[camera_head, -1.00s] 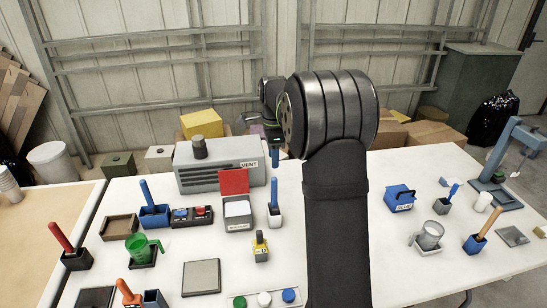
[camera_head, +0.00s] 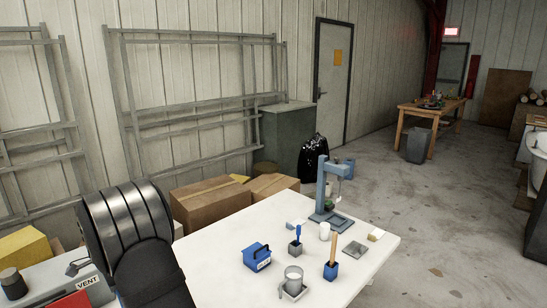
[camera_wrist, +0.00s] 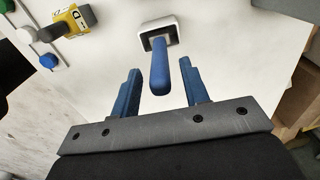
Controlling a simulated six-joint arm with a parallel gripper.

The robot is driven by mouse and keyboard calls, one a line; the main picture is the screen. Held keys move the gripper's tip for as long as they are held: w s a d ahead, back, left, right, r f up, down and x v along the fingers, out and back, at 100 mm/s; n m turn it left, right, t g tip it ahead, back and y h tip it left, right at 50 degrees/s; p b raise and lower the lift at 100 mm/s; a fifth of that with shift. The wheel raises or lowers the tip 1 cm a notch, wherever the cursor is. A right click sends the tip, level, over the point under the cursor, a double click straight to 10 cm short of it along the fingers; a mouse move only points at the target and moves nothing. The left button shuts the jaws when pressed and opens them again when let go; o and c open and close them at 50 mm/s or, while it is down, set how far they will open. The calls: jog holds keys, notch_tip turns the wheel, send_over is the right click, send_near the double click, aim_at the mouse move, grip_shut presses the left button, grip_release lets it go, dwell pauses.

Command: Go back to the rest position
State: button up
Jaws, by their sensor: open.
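My gripper (camera_wrist: 161,67) shows in the wrist view with its two blue fingers spread apart and nothing held between them. A blue handle (camera_wrist: 160,75) stands up from a small white holder with a dark inside (camera_wrist: 143,40), just ahead of the fingers. The handle's near end reaches towards the gap between the fingers; I cannot tell how far below them it is. In the head view only my dark arm shows at the lower left, and my gripper is hidden there.
The white table (camera_head: 225,270) carries a blue box (camera_head: 257,257), a clear mug (camera_head: 293,280), a wooden-handled tool in a blue holder (camera_head: 332,262) and a blue stand (camera_head: 325,195). A grey VENT box (camera_head: 60,285) is beside my arm.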

jog(key=shift+r, duration=0.85)
